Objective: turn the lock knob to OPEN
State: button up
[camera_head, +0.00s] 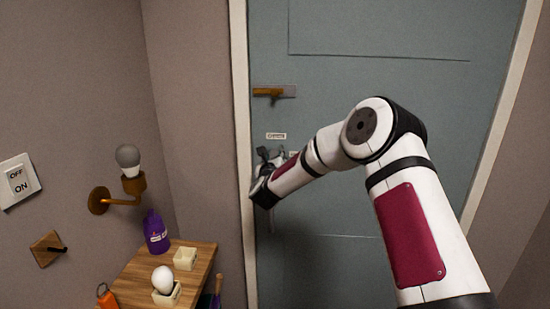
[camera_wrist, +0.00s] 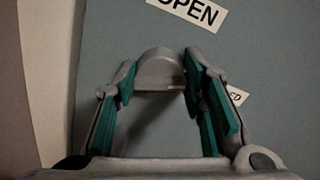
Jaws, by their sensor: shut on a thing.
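The lock knob (camera_wrist: 158,68) is a grey rounded piece on the blue-grey door (camera_head: 370,90). In the wrist view it sits between the teal-padded fingertips of my gripper (camera_wrist: 160,78), which is shut on it. An "OPEN" label (camera_wrist: 195,12) lies just beyond the knob, and part of another label (camera_wrist: 237,95), its end reading "ED", shows to the right behind a finger. In the head view my gripper (camera_head: 269,157) is at the door's left side, below a small label (camera_head: 276,136); the gripper and arm hide the knob there. Which way the knob points is hard to tell.
At lower left, a wooden shelf (camera_head: 140,283) bears a purple bottle (camera_head: 155,232) and bulb (camera_head: 163,279); a wall lamp (camera_head: 131,178) is above.

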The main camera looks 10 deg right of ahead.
jog(key=n, duration=0.3)
jog(key=shift+a+n, duration=0.1)
jog(key=shift+n, duration=0.3)
jog(key=n, duration=0.3)
jog(key=shift+w+a+f+n+b, duration=0.1)
jog(key=shift+n+b, duration=0.2)
jog(key=n+b, duration=0.1)
jog(key=n, duration=0.5)
jog(key=shift+f, duration=0.1)
jog(key=o, duration=1.2)
jog(key=shift+c, duration=0.2)
jog(key=v, duration=1.2)
